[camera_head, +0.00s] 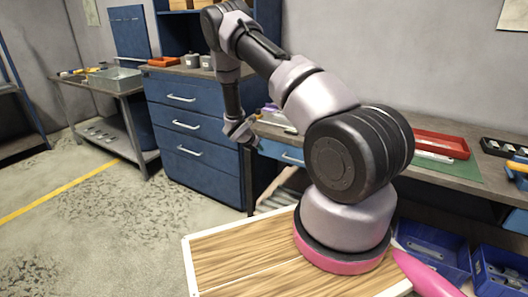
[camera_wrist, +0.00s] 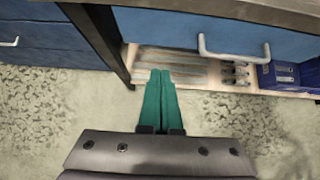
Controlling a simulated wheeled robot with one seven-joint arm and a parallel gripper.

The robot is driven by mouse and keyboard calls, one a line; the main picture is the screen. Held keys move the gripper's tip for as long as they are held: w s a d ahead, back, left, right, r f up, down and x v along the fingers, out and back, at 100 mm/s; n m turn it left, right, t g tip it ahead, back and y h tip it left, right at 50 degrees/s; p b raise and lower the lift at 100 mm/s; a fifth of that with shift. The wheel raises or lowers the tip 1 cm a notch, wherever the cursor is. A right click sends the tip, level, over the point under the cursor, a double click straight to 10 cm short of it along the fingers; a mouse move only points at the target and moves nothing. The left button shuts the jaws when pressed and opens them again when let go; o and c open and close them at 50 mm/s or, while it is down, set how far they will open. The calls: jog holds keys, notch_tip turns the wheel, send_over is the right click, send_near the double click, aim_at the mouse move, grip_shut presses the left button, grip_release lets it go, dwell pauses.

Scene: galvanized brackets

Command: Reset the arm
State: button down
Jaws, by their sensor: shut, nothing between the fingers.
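My arm rises from its pink-ringed base in the head view, bends over at the top left and hangs down. My gripper (camera_head: 248,143) is at its lower end, small in this view, in front of the gap between the blue drawer cabinet and the workbench. In the wrist view the two green fingers of my gripper (camera_wrist: 160,75) lie together, shut, with nothing between them. They point toward a low shelf under the bench, and the floor shows on both sides of them.
A blue drawer cabinet (camera_head: 186,125) stands behind my gripper. The workbench (camera_head: 478,196) on the right carries a red tray (camera_head: 440,146). Blue bins (camera_head: 432,247) are at lower right. A wooden-topped surface (camera_head: 240,258) is under my arm's base. Open floor (camera_head: 110,225) lies at left.

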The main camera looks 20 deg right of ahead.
jog(key=s+r+m+g, duration=0.1)
jog(key=s+r+m, duration=0.4)
jog(key=r, duration=0.6)
jog(key=s+r+m+y, duration=0.1)
jog(key=s+r+m, duration=0.4)
jog(key=r, duration=0.7)
jog(key=s+r+m+g, duration=0.1)
jog(key=s+r+m, duration=0.2)
jog(key=r+m, duration=0.6)
jog(key=s+a+r+m+t+y, duration=0.1)
jog(key=s+a+r+m+y, duration=0.1)
jog(key=s, duration=0.7)
jog(key=s+a+r+m+t+y, duration=0.1)
jog(key=s+a+r+m+y, duration=0.2)
jog(key=s+a+r+m, duration=0.2)
jog(key=s+a+r+m+t+y, duration=0.1)
jog(key=s+a+r+m+y, duration=0.2)
jog(key=s+r, duration=0.7)
jog(key=s+a, duration=0.2)
jog(key=shift+s+r+m+t, duration=0.2)
jog(key=shift+s+m+t, duration=0.1)
jog(key=shift+s+m, duration=0.1)
